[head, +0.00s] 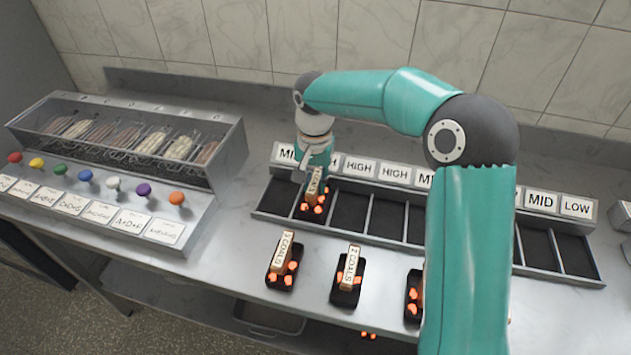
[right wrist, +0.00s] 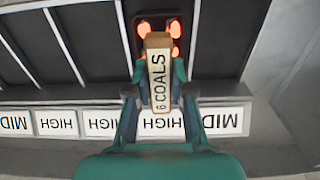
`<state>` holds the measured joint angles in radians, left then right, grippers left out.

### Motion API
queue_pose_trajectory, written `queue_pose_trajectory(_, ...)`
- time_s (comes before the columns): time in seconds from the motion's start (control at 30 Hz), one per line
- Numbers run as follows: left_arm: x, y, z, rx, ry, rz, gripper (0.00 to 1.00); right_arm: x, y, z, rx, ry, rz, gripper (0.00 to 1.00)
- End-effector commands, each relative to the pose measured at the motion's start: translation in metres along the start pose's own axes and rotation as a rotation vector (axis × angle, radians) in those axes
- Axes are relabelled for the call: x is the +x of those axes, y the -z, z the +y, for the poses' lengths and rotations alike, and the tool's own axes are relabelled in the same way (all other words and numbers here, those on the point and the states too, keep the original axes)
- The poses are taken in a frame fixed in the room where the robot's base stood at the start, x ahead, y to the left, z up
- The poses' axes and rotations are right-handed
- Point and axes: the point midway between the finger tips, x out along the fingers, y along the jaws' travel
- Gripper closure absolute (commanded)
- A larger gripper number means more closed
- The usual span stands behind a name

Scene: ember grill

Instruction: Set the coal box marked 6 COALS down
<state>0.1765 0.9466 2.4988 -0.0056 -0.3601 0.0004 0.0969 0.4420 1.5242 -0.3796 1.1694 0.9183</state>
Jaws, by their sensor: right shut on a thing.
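My right gripper (head: 318,172) is shut on the block of the coal box marked 6 COALS (head: 315,186). The box is a black tray with glowing orange coals and an upright tan block with a white label. In the right wrist view the box (right wrist: 158,70) is between the two fingers (right wrist: 158,88). It is in or just over the second bay from the left of the grey bay rack (head: 262,215), between two dividers. I cannot tell whether it touches the bay floor. My left gripper is not in view.
Labels reading MID, HIGH and LOW run behind the bays; my arm hides several. Coal boxes marked 3 COALS (head: 284,272) and 2 COALS (head: 347,283) stand in front, with another (head: 413,297) partly behind my arm.

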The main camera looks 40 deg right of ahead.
Motion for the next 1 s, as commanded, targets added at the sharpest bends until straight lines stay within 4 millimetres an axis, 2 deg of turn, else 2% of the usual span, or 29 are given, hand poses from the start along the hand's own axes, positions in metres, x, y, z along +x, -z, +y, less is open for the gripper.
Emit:
queue_pose_trajectory(0.37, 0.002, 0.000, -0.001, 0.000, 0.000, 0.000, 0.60, 0.004, 0.000, 0.000, 0.000, 0.003, 0.002, 1.00)
queue_pose_trajectory(0.4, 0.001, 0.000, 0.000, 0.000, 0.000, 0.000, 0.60, 0.004, 0.000, 0.000, 0.000, 0.002, 0.001, 0.72)
queue_pose_trajectory(0.5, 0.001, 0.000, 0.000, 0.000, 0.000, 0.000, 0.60, 0.004, 0.000, 0.000, 0.000, 0.001, 0.001, 0.55)
queue_pose_trajectory(0.53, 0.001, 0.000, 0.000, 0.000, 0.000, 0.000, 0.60, 0.004, 0.000, 0.000, 0.000, 0.001, 0.001, 0.53)
queue_pose_trajectory(0.83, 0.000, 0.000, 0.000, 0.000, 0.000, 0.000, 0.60, 0.002, 0.000, 0.000, -0.001, 0.001, 0.001, 0.53)
queue_pose_trajectory(1.0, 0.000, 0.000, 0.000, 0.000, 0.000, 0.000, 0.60, -0.010, 0.001, -0.001, -0.001, 0.004, 0.004, 0.53)
